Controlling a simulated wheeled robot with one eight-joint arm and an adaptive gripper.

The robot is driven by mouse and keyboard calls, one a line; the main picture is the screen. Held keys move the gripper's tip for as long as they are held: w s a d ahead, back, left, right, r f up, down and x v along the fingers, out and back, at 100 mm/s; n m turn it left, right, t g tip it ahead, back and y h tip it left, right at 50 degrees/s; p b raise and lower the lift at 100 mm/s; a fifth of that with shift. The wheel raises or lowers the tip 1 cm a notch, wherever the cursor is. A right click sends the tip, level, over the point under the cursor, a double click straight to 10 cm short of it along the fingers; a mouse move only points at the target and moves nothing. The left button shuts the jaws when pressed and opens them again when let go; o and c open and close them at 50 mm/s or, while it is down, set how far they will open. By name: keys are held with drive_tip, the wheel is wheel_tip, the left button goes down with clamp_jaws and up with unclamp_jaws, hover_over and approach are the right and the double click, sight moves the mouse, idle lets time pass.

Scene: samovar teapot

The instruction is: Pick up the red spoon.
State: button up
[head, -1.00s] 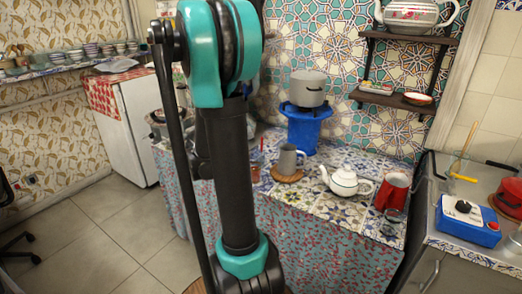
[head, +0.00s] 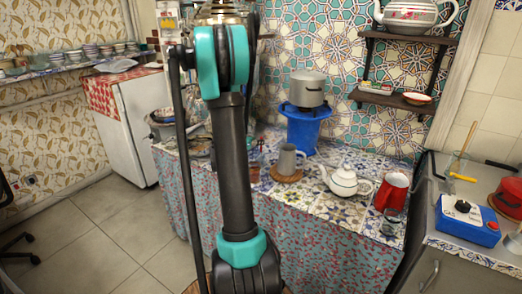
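I cannot make out a red spoon for certain in the head view. A small, thin reddish thing (head: 259,146) shows just right of my arm at the table's left part; it is too small to identify. My arm stands upright in front of the left part of the tiled table (head: 290,194) and hides some of it. My gripper is not visible in this view.
A grey mug (head: 287,158), a white teapot (head: 343,181) and a red cup (head: 392,190) stand on the table. A grey pot (head: 307,88) sits on a blue stand (head: 303,130) behind. A blue box (head: 466,223) is on the right counter.

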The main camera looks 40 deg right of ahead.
sight(261, 150)
drive_tip(key=shift+w+x, duration=0.15)
drive_tip(key=shift+x, duration=1.2)
drive_tip(key=shift+w+x, duration=0.15)
drive_tip(key=shift+x, duration=1.2)
drive_tip(key=shift+a+r, duration=0.1)
drive_tip(key=shift+r, duration=0.1)
drive_tip(key=shift+c, duration=0.2)
clamp_jaws()
